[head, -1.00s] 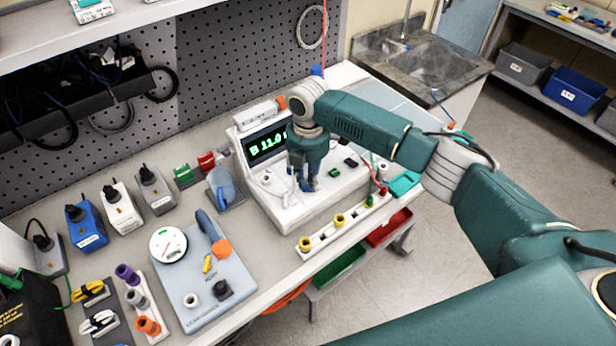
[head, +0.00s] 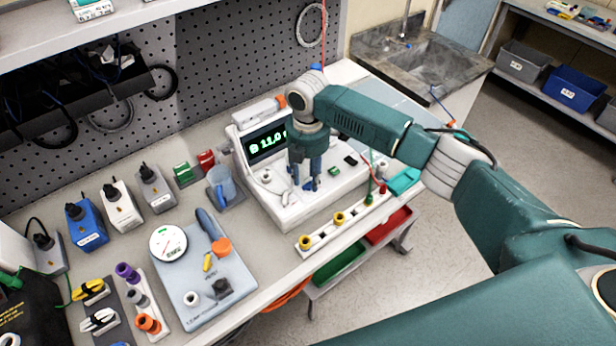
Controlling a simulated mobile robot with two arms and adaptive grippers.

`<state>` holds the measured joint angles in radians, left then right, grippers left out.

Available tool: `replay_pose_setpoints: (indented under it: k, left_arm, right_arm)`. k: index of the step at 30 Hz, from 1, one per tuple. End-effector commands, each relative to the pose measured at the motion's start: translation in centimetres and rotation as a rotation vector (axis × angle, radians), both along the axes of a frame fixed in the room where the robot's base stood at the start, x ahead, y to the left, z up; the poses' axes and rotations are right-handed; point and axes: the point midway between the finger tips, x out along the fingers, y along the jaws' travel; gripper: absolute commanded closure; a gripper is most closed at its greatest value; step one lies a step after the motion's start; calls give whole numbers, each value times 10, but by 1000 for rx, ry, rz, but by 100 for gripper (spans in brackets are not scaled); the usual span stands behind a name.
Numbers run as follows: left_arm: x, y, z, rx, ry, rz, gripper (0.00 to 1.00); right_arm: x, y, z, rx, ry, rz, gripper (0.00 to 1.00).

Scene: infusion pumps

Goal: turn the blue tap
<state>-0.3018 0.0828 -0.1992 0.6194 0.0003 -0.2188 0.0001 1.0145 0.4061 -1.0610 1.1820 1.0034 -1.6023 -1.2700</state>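A white infusion pump (head: 292,213) with a lit green-digit display (head: 266,146) stands on the bench. My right gripper (head: 305,184) points down over the pump's top, right of the display. Its two fingers reach close to the surface. A small blue part, perhaps the blue tap (head: 308,186), shows at the fingertips. The fingers mostly hide it, so I cannot tell whether they grip it or which way it is turned. My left gripper is out of view.
A white strip with yellow, green and red fittings (head: 318,239) runs along the pump's front. A grey-blue board with a dial (head: 205,275) lies further left. Open bins (head: 340,264) sit below the bench edge.

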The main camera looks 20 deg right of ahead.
Motion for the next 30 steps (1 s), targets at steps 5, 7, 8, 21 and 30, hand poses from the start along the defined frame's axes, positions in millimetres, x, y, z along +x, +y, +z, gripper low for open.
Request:
replay_pose_setpoints:
  k: [5,7,8,21,30]
  left_arm:
    - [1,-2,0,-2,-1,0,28]
    - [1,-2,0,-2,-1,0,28]
    - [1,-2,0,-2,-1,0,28]
    - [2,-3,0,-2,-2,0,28]
    - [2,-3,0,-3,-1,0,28]
  right_arm:
    - [2,0,35,2,-5,0,66]
    - [1,0,51,2,-5,0,66]
    - [2,0,57,3,-5,0,66]
    - [1,0,112,1,-3,-2,66]
    - [1,0,112,1,-2,-2,66]
